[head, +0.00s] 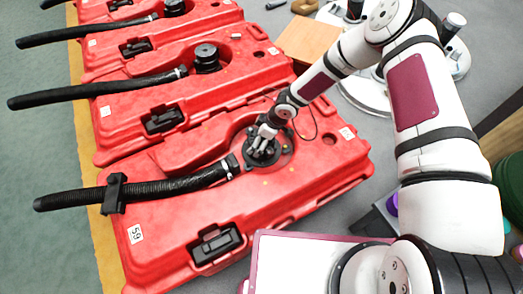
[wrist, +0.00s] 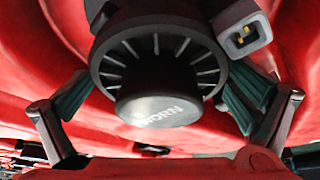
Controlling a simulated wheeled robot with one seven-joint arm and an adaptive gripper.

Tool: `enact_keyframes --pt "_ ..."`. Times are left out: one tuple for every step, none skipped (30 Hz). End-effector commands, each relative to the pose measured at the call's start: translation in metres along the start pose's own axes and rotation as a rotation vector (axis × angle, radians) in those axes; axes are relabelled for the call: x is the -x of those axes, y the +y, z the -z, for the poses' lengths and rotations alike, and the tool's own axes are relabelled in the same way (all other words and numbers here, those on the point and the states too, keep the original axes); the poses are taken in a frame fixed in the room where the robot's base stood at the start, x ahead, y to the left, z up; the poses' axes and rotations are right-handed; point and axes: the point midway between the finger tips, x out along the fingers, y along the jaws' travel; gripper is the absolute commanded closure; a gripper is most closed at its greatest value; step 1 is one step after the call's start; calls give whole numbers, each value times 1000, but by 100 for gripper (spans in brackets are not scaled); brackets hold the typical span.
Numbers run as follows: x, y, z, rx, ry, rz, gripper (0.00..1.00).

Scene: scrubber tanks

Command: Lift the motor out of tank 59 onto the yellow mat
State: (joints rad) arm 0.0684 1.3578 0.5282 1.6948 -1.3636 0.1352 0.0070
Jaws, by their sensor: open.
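Tank 59 (head: 300,190) is the nearest red tank in the head view, with a "59" label on its left end. The motor (head: 264,158) sits in a round recess on its top, partly hidden by my gripper (head: 266,140). In the wrist view the motor (wrist: 160,85) is black and finned, with "WORN" on its cap and a grey plug socket (wrist: 243,36) at the upper right. My gripper (wrist: 163,112) is open, with one dark green fingertip pad on each side of the motor. I cannot tell whether the pads touch it. I cannot clearly identify a yellow mat.
A black ribbed hose (head: 150,189) lies across tank 59, left of the motor. More red tanks stand in a row behind, one with a black motor (head: 206,57). A yellow strip (head: 97,225) runs along their left ends. An orange-brown board (head: 305,40) lies behind my arm.

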Motion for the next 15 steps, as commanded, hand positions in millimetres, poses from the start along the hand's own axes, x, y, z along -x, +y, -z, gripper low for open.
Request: enact_keyframes --pt "-4 0 0 0 0 0 0" --pt "-4 0 0 1 0 -1 0" --pt "-4 0 0 1 0 -1 0" --pt "-4 0 0 1 0 -1 0" --pt "-4 0 0 1 0 -1 0" --pt "-4 0 0 1 0 -1 0" --pt "-4 0 0 1 0 -1 0" --pt "-4 0 0 1 0 -1 0" --pt "-4 0 0 1 0 -1 5" --pt "-4 0 0 1 0 -1 11" --pt "-4 0 0 1 0 -1 18" --pt "-4 0 0 1 0 -1 27" --pt "-4 0 0 1 0 -1 34" --pt "-4 0 0 1 0 -1 41" --pt "-4 0 0 1 0 -1 50"
